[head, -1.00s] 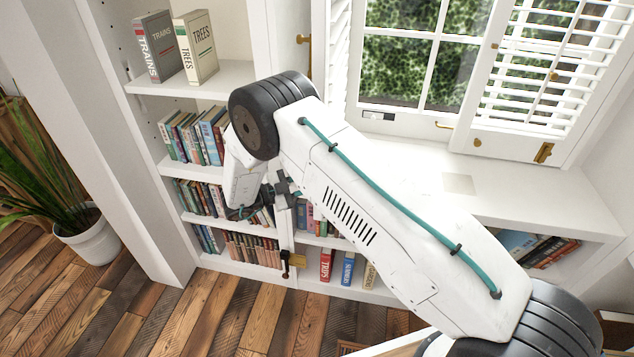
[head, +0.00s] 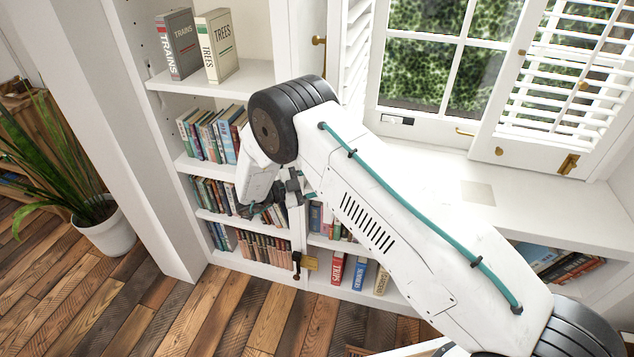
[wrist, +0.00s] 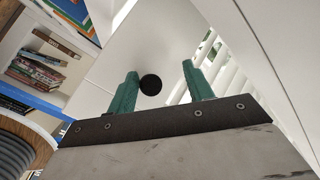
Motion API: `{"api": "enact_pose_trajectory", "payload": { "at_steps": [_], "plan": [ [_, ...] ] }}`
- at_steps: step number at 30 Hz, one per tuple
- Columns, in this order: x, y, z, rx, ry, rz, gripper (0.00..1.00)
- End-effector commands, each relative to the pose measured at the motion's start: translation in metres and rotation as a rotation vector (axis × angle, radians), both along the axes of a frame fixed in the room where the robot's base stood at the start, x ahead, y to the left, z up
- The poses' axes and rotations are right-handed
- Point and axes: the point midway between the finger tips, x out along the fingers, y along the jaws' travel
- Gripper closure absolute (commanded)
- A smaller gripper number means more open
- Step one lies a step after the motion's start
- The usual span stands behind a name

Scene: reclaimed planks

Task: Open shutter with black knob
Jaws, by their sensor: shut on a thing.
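The black knob (wrist: 150,85) shows in the wrist view as a round dark disc on a smooth white panel (wrist: 140,45). White louvres (wrist: 230,80) of the shutter run along the panel's right side. My gripper (wrist: 162,82) has one green finger on each side of the knob in this view and is shut on it; the contact itself is hard to see. In the head view my gripper (head: 285,193) is in front of the bookshelf at middle height, partly hidden by my arm, and the knob cannot be made out there.
Behind my gripper is a white bookshelf (head: 262,80) with several rows of books (head: 265,247). A window with other louvred shutters (head: 560,75) is at the upper right, above a white ledge (head: 420,165). A potted plant (head: 108,232) stands left on the clear plank floor (head: 190,325).

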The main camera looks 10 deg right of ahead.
Motion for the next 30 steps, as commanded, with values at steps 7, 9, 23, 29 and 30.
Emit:
{"api": "enact_pose_trajectory", "payload": {
  "at_steps": [7,9,23,29,30],
  "plan": [
    [0.0,0.002,0.0,-0.001,0.0,0.003,0.54],
    [0.0,0.002,0.0,-0.002,0.001,0.002,0.54],
    [-0.002,0.003,-0.001,-0.003,0.002,-0.001,0.54],
    [-0.006,0.031,-0.001,-0.003,0.002,0.002,0.54],
    [-0.007,0.038,-0.001,-0.003,0.001,0.002,0.54]
  ]
}}
